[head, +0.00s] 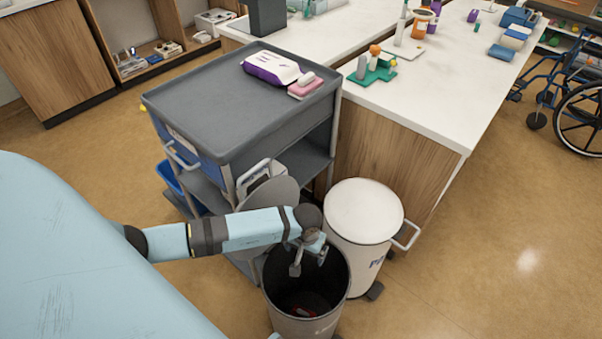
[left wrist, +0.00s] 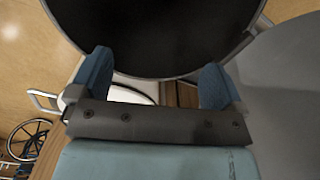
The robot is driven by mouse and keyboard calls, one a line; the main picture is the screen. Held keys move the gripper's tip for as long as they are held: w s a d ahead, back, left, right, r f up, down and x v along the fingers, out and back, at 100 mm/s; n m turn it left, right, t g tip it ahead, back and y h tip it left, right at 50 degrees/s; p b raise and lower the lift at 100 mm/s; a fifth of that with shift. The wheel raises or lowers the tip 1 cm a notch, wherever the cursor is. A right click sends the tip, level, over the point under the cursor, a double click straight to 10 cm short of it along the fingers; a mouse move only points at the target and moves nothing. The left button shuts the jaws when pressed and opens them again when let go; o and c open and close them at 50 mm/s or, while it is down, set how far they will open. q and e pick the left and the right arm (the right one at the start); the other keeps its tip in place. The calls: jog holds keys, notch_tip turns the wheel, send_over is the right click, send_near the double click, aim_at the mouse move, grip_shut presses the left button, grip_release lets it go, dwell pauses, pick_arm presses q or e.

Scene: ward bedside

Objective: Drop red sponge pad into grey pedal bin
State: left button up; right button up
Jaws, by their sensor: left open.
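The grey pedal bin (head: 276,317) stands on the floor at the lower middle of the head view, its round lid (head: 262,192) raised behind it. In the left wrist view the open fingers (left wrist: 155,78) face the bin's dark mouth (left wrist: 150,35). My right gripper is not in view.
A white bin (head: 362,212) with its lid shut stands right beside the grey one. A grey cart (head: 210,95) behind carries a purple-and-white pack (head: 270,68) and a pink pad (head: 305,88). A counter (head: 440,85) is at the right. A wheelchair (head: 575,105) stands far right.

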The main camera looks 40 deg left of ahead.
pick_arm(q)
jog(key=shift+r, duration=0.1)
notch_tip(320, 180, up, 14)
jog(key=p, duration=0.1)
jog(key=shift+f, duration=0.2)
dwell(0.4)
